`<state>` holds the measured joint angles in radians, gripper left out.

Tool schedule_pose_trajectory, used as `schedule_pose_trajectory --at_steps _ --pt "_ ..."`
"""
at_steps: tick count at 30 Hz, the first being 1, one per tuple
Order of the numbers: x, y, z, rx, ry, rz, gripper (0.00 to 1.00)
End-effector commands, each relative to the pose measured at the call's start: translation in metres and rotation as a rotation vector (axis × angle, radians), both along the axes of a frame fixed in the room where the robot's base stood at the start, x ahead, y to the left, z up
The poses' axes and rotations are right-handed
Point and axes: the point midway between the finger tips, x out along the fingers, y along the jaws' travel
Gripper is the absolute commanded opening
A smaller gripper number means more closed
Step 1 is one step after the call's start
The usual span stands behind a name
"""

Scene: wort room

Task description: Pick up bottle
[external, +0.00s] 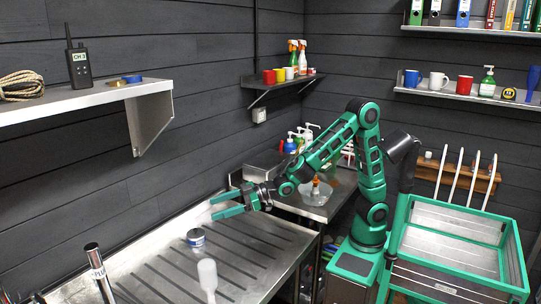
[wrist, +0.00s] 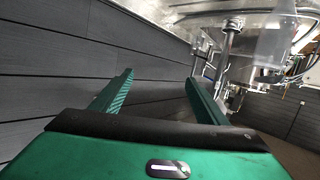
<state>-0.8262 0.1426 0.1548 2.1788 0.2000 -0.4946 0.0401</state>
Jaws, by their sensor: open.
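My gripper (external: 215,207) is above the far part of the metal drainboard, its two green fingers spread and pointing left. In the wrist view my gripper (wrist: 159,76) is open, with only grey wall planks between its fingers. A pale, whitish bottle-like thing (external: 208,273) stands on the drainboard near the front edge of the picture, apart from my gripper; its lower part is narrow. A translucent whitish vessel (wrist: 270,46) shows at the top right of the tilted wrist view, outside the fingers. I cannot tell whether it is the same thing.
A chrome tube (external: 99,271) stands at the front left. Spray bottles (external: 297,57) stand on a corner shelf, and pump bottles (external: 299,137) stand behind my arm. A green-framed crate (external: 448,290) is at the right.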

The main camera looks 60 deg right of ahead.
Motion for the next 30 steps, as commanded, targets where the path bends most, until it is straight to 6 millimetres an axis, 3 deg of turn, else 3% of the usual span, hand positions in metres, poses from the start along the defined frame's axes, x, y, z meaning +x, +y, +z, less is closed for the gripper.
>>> schedule_pose_trajectory --at_steps 1,3,9,12,19,25,30 --pt "-0.025 0.031 -0.002 0.036 -0.018 0.062 0.68" --pt "-0.056 0.066 0.0 0.095 -0.044 0.133 0.68" --pt "-0.149 0.138 0.005 0.255 -0.087 0.311 0.68" --pt "-0.139 0.132 -0.033 0.243 -0.088 0.296 0.68" --pt "-0.137 0.131 -0.086 0.246 -0.09 0.294 0.68" --pt "-0.134 0.135 -0.101 0.25 -0.091 0.291 0.68" --pt "-0.124 0.157 -0.101 0.251 -0.092 0.292 0.68"
